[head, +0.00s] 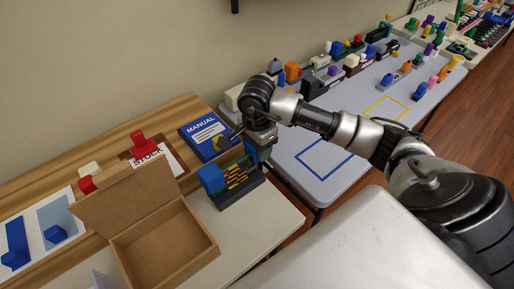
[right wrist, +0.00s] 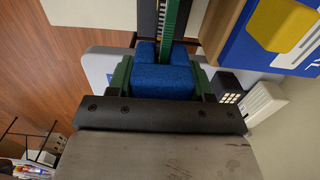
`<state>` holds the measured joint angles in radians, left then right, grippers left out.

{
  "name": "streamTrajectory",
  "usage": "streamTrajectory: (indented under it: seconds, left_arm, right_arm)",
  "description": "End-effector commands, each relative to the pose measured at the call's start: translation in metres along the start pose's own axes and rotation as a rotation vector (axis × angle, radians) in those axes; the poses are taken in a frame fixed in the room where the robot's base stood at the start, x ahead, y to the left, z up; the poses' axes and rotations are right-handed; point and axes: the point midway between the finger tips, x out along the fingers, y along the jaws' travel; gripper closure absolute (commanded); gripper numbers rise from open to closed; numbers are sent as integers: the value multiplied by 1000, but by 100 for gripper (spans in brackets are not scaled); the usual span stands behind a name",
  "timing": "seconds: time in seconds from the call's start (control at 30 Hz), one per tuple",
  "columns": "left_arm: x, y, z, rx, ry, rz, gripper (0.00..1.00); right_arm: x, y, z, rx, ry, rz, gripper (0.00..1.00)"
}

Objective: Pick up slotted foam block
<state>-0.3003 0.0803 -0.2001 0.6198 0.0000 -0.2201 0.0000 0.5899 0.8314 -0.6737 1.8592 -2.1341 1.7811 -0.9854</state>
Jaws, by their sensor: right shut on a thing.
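A blue slotted foam block (right wrist: 163,80) shows in the right wrist view, between the green-faced fingers of my right gripper (right wrist: 165,88). The gripper is shut on it. A green strip, like a board's edge, runs into the block's slot. In the head view my right gripper (head: 259,149) is at the right end of a dark upright piece with a coloured pattern (head: 238,181); the held block is mostly hidden there. A second blue block (head: 211,178) sits at the left end of that piece. My left gripper is not in view.
An open cardboard box (head: 165,246) stands to the left on the pale table. A blue manual (head: 208,137) lies behind the gripper. A grey table (head: 350,125) with a blue outlined square and several small coloured items is to the right.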

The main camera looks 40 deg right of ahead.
Motion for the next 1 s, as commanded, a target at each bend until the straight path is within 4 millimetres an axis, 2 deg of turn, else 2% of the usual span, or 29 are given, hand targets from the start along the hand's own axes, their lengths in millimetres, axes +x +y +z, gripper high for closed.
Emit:
streamTrajectory:
  seconds: [0.2, 0.6, 0.8, 1.0]
  left_arm:
    - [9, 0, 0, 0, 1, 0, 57]
    - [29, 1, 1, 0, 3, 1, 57]
    - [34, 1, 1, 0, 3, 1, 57]
    - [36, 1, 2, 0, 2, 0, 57]
  right_arm:
    - [-32, -1, 0, -1, 2, -7, 65]
    - [-80, 65, -55, 4, 7, -1, 65]
    - [-94, 82, -70, 2, 3, 0, 65]
    - [-101, 89, -74, 0, 1, 0, 65]
